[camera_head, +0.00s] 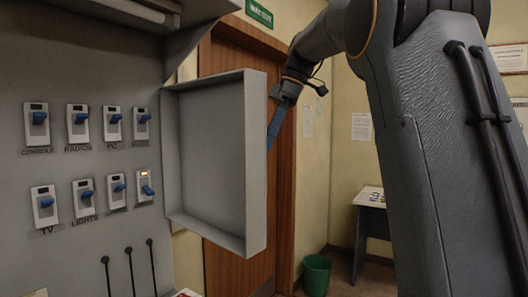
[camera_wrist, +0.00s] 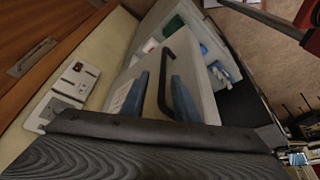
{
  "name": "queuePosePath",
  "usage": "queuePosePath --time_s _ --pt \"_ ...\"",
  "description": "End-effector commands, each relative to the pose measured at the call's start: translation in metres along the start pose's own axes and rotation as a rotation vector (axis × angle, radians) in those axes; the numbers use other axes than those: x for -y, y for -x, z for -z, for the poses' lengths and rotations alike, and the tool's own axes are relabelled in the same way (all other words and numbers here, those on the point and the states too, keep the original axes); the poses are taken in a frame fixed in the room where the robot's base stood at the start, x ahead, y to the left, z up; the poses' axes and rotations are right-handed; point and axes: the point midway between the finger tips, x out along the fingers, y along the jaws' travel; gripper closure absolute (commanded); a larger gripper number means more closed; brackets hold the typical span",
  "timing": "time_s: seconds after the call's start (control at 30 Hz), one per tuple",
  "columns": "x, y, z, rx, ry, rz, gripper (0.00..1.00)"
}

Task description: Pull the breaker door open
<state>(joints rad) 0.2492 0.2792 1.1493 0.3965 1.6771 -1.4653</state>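The grey breaker door (camera_head: 218,150) stands swung well out from the panel (camera_head: 60,160), hinged on its left side in the head view. Its hollow inner face shows. My gripper (camera_head: 275,130) is at the door's free right edge, partly hidden behind it. In the wrist view, the dark bar handle (camera_wrist: 182,43) on the door's outer face (camera_wrist: 205,85) runs down between the two blue fingers of my gripper (camera_wrist: 158,80). The fingers are apart, with gaps visible beside the handle. Whether a finger touches it, I cannot tell.
Labelled blue switches (camera_head: 82,118) fill the panel; the one at lower right (camera_head: 146,185) has a lit orange lamp. A brown wooden door (camera_head: 235,60) is behind. A green bin (camera_head: 316,274) and a small table (camera_head: 370,197) stand at the back right.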

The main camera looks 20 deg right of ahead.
Motion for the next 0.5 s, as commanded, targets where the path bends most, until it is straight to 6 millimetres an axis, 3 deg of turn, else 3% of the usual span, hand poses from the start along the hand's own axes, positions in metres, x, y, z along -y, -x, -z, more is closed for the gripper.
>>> queuePosePath --time_s 0.2,0.5 --pt "-0.001 0.031 0.001 -0.001 0.003 -0.002 0.72" --pt "0.001 0.046 0.001 -0.001 0.002 0.0 0.72"
